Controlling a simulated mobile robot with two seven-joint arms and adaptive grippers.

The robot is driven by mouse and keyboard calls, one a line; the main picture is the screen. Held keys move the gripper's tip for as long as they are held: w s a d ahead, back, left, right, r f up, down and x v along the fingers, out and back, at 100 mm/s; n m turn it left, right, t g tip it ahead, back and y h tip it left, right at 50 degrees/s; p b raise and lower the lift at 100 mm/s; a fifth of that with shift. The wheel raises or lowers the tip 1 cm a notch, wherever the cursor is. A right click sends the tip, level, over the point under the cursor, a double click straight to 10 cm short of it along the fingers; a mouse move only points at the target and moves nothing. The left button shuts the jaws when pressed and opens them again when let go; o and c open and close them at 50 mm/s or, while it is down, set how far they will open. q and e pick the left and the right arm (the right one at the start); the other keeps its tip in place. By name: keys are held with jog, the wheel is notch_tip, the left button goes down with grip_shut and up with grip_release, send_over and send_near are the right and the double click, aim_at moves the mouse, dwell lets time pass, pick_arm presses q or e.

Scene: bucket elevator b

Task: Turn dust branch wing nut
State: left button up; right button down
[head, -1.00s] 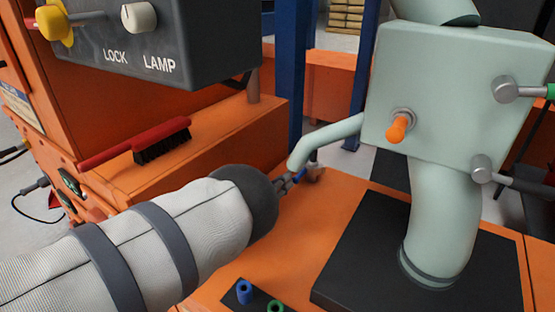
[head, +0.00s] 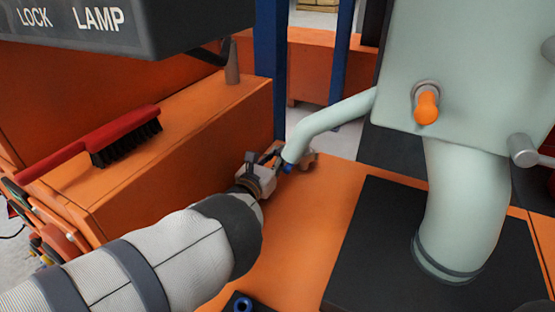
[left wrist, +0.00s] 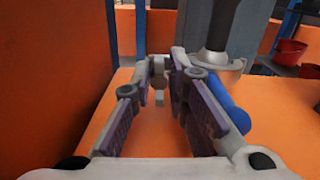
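The dust branch (head: 330,117) is a thin pale green pipe that bends down to a fitting above the orange deck. My left gripper (head: 274,162) is at its lower end, on the left side. In the left wrist view, the fingers of the left gripper (left wrist: 161,78) stand apart, with a small grey piece (left wrist: 158,72) in line with the gap. It may be the wing nut; I cannot tell whether the fingers touch it. A blue lever (left wrist: 229,105) lies just right of the right finger, below the dark pipe end (left wrist: 222,28). My right gripper is not in view.
An orange housing (head: 185,130) with a red-handled brush (head: 110,140) on its ledge stands at the left. A pale green box (head: 465,60) with an orange knob (head: 427,107) and a thick pipe (head: 462,210) on a black plate (head: 375,270) stand at the right.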

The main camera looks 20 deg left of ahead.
pick_arm(q)
jog(key=shift+w+r, duration=0.15)
grip_shut()
jog(key=shift+n, duration=0.3)
jog(key=n+b, duration=0.1)
jog(key=n, duration=0.1)
jog(key=shift+a+n, duration=0.1)
jog(key=shift+n, duration=2)
grip_release()
